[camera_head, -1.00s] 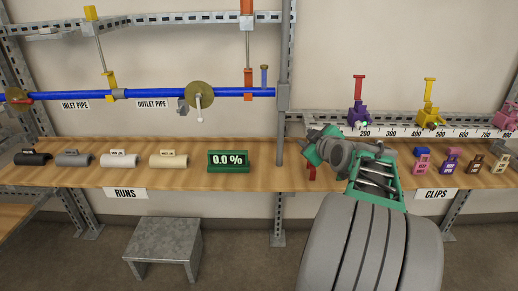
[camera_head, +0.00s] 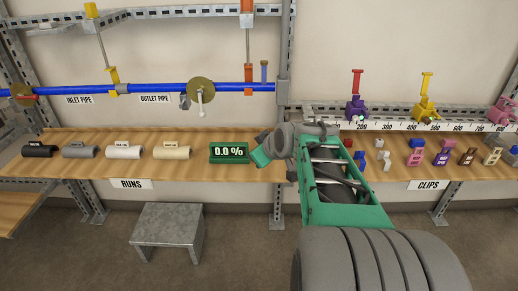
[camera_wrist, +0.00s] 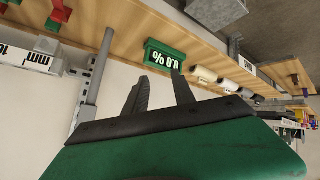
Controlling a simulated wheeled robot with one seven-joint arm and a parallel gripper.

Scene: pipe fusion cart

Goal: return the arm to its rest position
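My arm reaches up from the lower right in the head view, its green and grey links folded in front of the shelf. The green end with my gripper (camera_wrist: 160,82) points left toward the display box; its fingers are hard to make out in the head view. In the wrist view, which is upside down, two dark fingers stand apart with nothing between them. The green display box (camera_head: 229,152) reading 0.0 % stands on the wooden shelf (camera_head: 200,173) just left of the arm's end; it also shows beyond the fingers in the wrist view (camera_wrist: 163,55).
Several half-pipe runs (camera_head: 123,150) stand on the shelf at left, several clips (camera_head: 443,157) at right. A blue pipe (camera_head: 150,89) with valves runs above. A grey upright post (camera_head: 284,75) stands close behind the arm. A metal stool (camera_head: 168,232) stands on the floor.

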